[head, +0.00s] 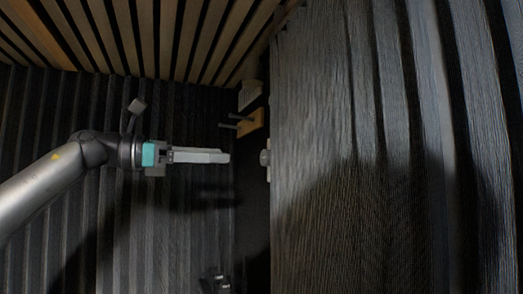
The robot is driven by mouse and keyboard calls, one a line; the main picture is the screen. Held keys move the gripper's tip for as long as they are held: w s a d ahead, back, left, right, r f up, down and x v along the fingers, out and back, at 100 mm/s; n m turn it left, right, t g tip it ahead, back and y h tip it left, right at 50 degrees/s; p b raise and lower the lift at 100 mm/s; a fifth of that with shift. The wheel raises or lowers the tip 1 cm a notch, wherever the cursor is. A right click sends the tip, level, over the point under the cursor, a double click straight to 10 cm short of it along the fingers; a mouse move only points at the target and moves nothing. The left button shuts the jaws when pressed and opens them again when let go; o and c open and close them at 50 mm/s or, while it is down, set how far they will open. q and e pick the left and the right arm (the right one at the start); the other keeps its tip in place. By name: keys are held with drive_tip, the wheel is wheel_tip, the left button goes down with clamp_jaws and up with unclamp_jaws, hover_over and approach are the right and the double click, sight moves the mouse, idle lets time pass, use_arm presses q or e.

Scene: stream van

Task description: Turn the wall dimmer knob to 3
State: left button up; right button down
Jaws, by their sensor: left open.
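The wall dimmer knob (265,158) is a small pale knob seen side-on, sticking out to the left from the near edge of the grey ribbed wall panel. Its pale plate lies behind it at the wall. Its face and scale marks are turned away, so its setting cannot be read. My left gripper (228,156) comes in level from the left. Its fingers are seen edge-on, open and empty, and point at the knob. A short gap shows between the fingertips and the knob. My right gripper cannot be made out.
A wooden block with dark pegs (252,123) is on the wall above the knob, and a pale box (250,94) sits above that. A slatted wood surface (170,35) spans the top. A small dark object (215,283) at the bottom is unclear.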

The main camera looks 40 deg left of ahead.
sight(263, 157)
use_arm(q)
drive_tip(key=p+x, duration=0.5)
drive_tip(key=x, duration=0.2)
drive_tip(key=shift+w+r, duration=0.15)
drive_tip(key=shift+p+x, duration=1)
drive_tip(key=shift+p, duration=0.15)
drive_tip(key=shift+w+d+p, duration=0.35)
drive_tip(key=shift+w+p, duration=0.25)
drive_tip(key=shift+p, duration=0.2)
clamp_jaws()
